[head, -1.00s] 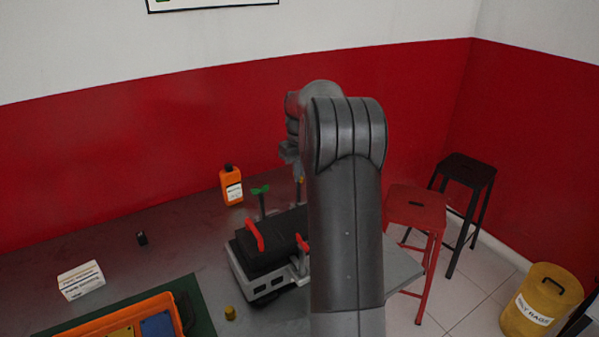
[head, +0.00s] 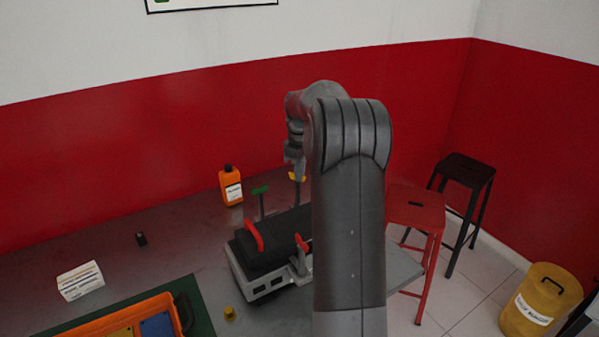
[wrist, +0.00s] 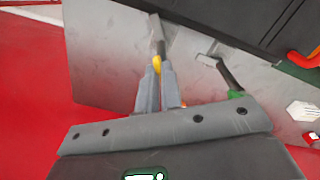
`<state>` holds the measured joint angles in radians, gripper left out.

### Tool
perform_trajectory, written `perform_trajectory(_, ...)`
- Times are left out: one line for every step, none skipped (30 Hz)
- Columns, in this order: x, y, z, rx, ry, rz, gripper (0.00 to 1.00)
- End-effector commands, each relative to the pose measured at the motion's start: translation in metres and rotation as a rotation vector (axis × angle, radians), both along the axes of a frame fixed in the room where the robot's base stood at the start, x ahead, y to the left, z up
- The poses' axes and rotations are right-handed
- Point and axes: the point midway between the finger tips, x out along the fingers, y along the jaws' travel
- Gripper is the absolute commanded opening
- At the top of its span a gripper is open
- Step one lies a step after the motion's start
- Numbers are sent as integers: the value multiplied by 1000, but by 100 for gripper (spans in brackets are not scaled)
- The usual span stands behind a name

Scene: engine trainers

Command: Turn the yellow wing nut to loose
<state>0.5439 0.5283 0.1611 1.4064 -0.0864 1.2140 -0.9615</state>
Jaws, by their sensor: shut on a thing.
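The yellow wing nut (head: 297,177) sits on top of a thin upright post at the back of the engine trainer (head: 262,285). In the wrist view the wing nut (wrist: 156,64) shows as a small yellow piece between my fingertips. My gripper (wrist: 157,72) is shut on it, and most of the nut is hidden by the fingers. In the head view my gripper (head: 298,171) is small, just above the nut, and partly hidden by my arm. A green wing nut (head: 260,190) stands on a similar post to the left.
Red handles (head: 254,235) rise from the trainer's black top. An orange bottle (head: 231,186) stands behind to the left. An orange tray (head: 100,323) lies on a green mat at front left. A small yellow piece (head: 229,313) is on the table. A red stool (head: 415,205) stands at right.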

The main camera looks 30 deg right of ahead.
Motion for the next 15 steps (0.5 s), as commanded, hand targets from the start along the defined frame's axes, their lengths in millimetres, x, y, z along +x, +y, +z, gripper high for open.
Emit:
perform_trajectory(0,0,0,1,-1,44,0)
perform_trajectory(1,-1,0,1,-1,73,0)
perform_trajectory(1,-1,0,0,0,111,0)
perform_trajectory(1,-1,0,1,-1,140,0)
perform_trajectory(1,-1,0,1,-1,169,0)
perform_trajectory(1,-1,0,1,-1,206,0)
perform_trajectory(2,-1,0,1,-1,235,0)
perform_trajectory(2,-2,0,1,-1,263,0)
perform_trajectory(2,-2,0,1,-1,300,0)
perform_trajectory(2,-2,0,1,-2,329,0)
perform_trajectory(2,-2,0,1,-2,357,0)
perform_trajectory(3,-2,0,1,-2,395,0)
perform_trajectory(3,-2,0,0,-2,424,0)
perform_trajectory(3,-2,0,0,-2,451,0)
perform_trajectory(4,-3,0,0,-1,488,0)
